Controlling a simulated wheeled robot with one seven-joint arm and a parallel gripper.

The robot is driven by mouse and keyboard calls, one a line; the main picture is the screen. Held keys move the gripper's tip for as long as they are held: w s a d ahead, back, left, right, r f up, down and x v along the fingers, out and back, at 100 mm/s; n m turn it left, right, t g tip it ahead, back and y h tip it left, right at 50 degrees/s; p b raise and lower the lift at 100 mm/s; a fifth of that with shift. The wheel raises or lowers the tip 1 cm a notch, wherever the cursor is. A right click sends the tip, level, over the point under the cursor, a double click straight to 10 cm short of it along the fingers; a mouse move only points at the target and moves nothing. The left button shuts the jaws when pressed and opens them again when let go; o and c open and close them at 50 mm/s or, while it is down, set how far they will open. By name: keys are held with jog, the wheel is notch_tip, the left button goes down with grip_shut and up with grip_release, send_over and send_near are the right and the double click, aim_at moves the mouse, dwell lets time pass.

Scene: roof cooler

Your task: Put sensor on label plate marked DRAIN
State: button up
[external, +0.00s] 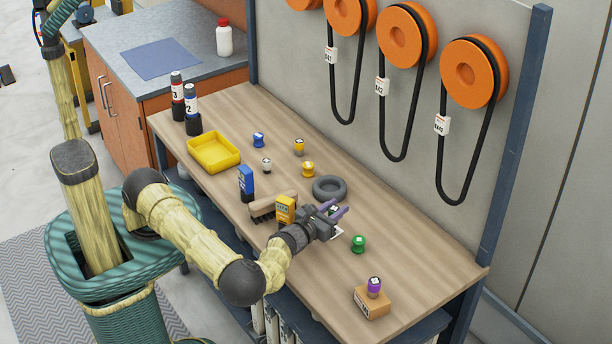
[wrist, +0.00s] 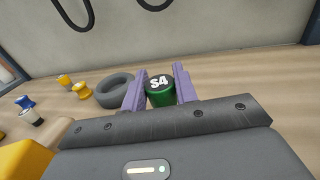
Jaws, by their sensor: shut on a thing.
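My gripper (external: 331,212) is above the right half of the workbench, its purple fingers pointing toward the back wall. In the wrist view the fingers (wrist: 159,92) are shut on a green sensor (wrist: 160,97) with a dark top marked S4. A second green sensor (external: 358,244) stands on the bench just right of the gripper. A white plate (external: 338,233) shows partly below the gripper, and its writing cannot be read. I cannot make out the word DRAIN on any plate.
A grey ring (external: 330,188), yellow sensors (external: 307,169), a blue sensor (external: 258,139) and a white one (external: 266,164) stand left of the gripper. A yellow box (external: 285,208) and brush (external: 262,211) are close by. A purple sensor (external: 375,286) stands on a brown block (external: 371,303).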

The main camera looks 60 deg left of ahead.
jog(key=shift+f, duration=1.85)
jog(key=shift+f, duration=0.2)
jog(key=o, duration=1)
jog(key=shift+r, duration=0.1)
jog(key=shift+r, duration=0.15)
jog(key=s+b, duration=0.1)
jog(key=s, duration=0.2)
jog(key=s+d+b, duration=0.1)
jog(key=s, duration=0.3)
jog(key=s+d+b, duration=0.1)
jog(key=s, duration=0.2)
jog(key=shift+s+d, duration=0.1)
jog(key=shift+s, duration=0.8)
